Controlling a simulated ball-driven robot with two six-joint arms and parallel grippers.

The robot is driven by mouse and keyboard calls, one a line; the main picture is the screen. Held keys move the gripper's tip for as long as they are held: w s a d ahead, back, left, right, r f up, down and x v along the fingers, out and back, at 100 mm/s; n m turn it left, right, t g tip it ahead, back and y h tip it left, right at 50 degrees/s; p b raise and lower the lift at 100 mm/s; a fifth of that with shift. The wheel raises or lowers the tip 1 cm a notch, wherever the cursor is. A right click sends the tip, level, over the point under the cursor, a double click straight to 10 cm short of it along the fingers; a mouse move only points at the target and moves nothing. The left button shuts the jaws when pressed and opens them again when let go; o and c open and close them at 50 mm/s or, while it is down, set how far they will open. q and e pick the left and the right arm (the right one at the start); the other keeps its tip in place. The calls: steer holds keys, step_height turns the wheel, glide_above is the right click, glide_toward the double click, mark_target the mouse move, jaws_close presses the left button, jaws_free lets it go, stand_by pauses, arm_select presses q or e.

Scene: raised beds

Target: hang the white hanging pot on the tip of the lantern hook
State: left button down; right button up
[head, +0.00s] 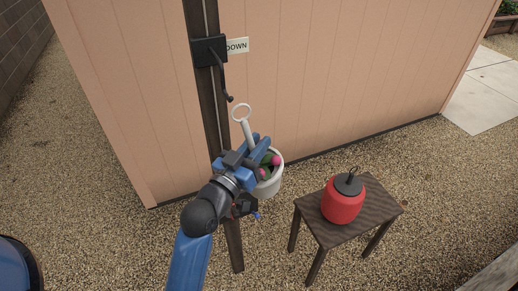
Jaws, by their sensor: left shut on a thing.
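The white hanging pot (274,185) is in the middle of the head view, with green and pink plants in it. A pale stem rises from it to a white ring (241,112) at its top. My left gripper (257,147) is shut on the stem below the ring and holds the pot beside the dark post. The black hook (223,80) comes from a black block on the post and slants down to a knobbed tip. The ring is just below and right of that tip, apparently apart from it; the depth gap is unclear. My right gripper is not in view.
The dark post (236,245) stands before a pink panelled wall (330,70). A sign (238,46) reading "DOWN" is beside the block. A red lidded container (342,203) stands on a small dark table (374,213) at right. Gravel lies around.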

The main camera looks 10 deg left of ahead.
arm_select(q)
steer(key=w+a+f+b, duration=0.1)
steer(key=w+a+b, duration=0.2)
steer(key=w, duration=0.3)
steer(key=shift+w+a+f+b, duration=0.2)
steer(key=shift+a+b, duration=0.2)
steer(key=shift+a, duration=0.3)
stand_by(0.4)
stand_by(0.7)
steer(key=c, duration=0.9)
jaws_free()
steer(key=shift+f, duration=0.1)
